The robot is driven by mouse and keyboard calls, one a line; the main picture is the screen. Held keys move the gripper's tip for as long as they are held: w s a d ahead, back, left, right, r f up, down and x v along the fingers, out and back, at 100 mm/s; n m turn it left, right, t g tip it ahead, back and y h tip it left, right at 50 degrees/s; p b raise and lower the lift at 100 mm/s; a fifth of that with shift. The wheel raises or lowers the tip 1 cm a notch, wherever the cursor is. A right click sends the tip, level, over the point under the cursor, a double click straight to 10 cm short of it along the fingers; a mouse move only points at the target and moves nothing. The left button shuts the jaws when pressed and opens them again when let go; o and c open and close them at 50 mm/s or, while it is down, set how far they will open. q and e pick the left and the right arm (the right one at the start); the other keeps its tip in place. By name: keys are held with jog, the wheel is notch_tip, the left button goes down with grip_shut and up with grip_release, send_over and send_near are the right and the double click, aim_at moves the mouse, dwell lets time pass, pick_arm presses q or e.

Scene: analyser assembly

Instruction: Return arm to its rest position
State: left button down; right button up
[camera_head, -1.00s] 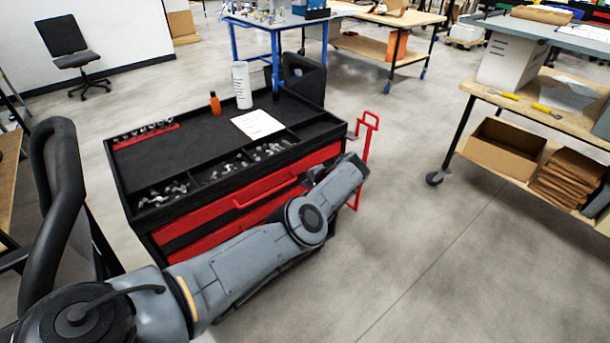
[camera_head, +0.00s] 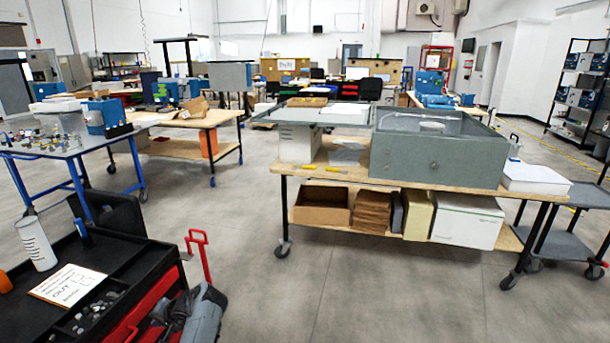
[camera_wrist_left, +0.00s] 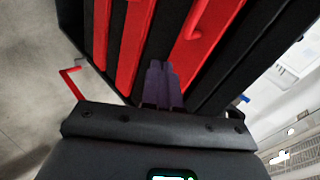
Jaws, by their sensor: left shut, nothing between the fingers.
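My left arm (camera_head: 206,315) shows at the bottom left of the head view, low beside the red and black tool cart (camera_head: 120,238). My left gripper (camera_wrist_left: 161,72) shows in the wrist view with its two dark fingers together and nothing between them. The fingers point toward the red drawer fronts (camera_wrist_left: 128,50) of the cart. I cannot tell how far apart the fingertips and the drawers are. My right gripper is in neither view.
The cart top holds a white bottle (camera_head: 36,243), a paper sign (camera_head: 68,285) and loose parts. A red handle (camera_head: 198,256) sticks out at its side. A wooden workbench (camera_head: 335,174) with a grey metal box (camera_head: 438,158) stands ahead. The floor (camera_head: 260,270) between is clear.

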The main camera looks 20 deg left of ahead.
pick_arm(q)
jog(key=s+a+n+t+y+p, duration=0.1)
jog(key=s+a+t, duration=0.1)
jog(key=a, duration=0.1)
jog(key=s+d+r+m+t+h+p, duration=0.1)
jog(key=s+d+m+t+h+p, duration=0.15)
jog(key=d, duration=0.85)
jog(key=s+d+r+m+t+h+p, duration=0.1)
jog(key=d+r+m+t+h, duration=0.2)
jog(key=d, duration=0.7)
jog(key=s+d+g+h+p, duration=0.25)
jog(key=s+d+h, duration=0.25)
jog(key=s+d, duration=1.7)
notch_tip(320, 180, up, 39)
jog(key=d+p, duration=0.1)
jog(key=p, duration=3.6)
jog(key=shift+d+m+g+p, duration=0.3)
jog(key=shift+m+g, duration=0.05)
jog(key=shift+g, duration=0.05)
